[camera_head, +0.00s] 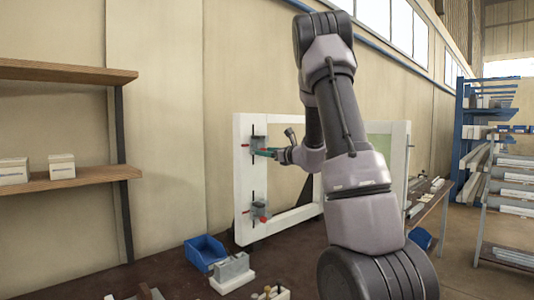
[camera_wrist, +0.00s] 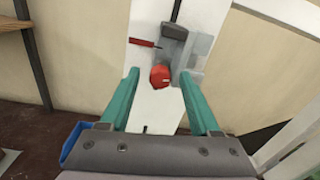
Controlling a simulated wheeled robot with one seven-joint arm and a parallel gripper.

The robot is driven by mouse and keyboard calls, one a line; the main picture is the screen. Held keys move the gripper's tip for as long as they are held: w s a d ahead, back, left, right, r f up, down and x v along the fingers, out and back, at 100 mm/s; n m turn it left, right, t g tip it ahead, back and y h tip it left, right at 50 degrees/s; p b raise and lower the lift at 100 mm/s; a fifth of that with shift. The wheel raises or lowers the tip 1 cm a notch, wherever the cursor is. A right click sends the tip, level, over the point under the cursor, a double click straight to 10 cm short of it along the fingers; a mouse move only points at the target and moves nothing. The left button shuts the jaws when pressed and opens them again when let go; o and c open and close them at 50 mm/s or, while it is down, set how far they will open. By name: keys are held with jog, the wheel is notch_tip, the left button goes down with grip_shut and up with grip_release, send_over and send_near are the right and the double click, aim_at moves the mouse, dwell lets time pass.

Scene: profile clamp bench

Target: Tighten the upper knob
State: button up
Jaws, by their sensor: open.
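A white upright frame (camera_head: 243,190) carries an upper clamp (camera_head: 259,142) and a lower clamp (camera_head: 259,209). My gripper (camera_head: 262,152) is at the upper clamp, its teal fingers pointing at it. In the wrist view, the round red knob (camera_wrist: 160,77) of the grey clamp (camera_wrist: 174,47) lies between the fingertips of my gripper (camera_wrist: 160,75). The fingers are open, with a visible gap on each side of the knob. The upper knob is not clear in the head view, where the fingers cover it.
A blue bin (camera_head: 205,252) and a grey block (camera_head: 232,270) stand on the dark bench below the frame. Wooden shelves (camera_head: 70,181) are on the left wall. A blue rack (camera_head: 462,130) stands at the right. A thin red bar (camera_wrist: 144,43) sticks out left of the clamp.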

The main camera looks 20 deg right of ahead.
jog(key=shift+c, duration=0.3)
grip_shut()
jog(key=shift+d+m, duration=0.1)
jog(key=shift+m, duration=3.9)
jog(key=shift+o, duration=0.3)
grip_release()
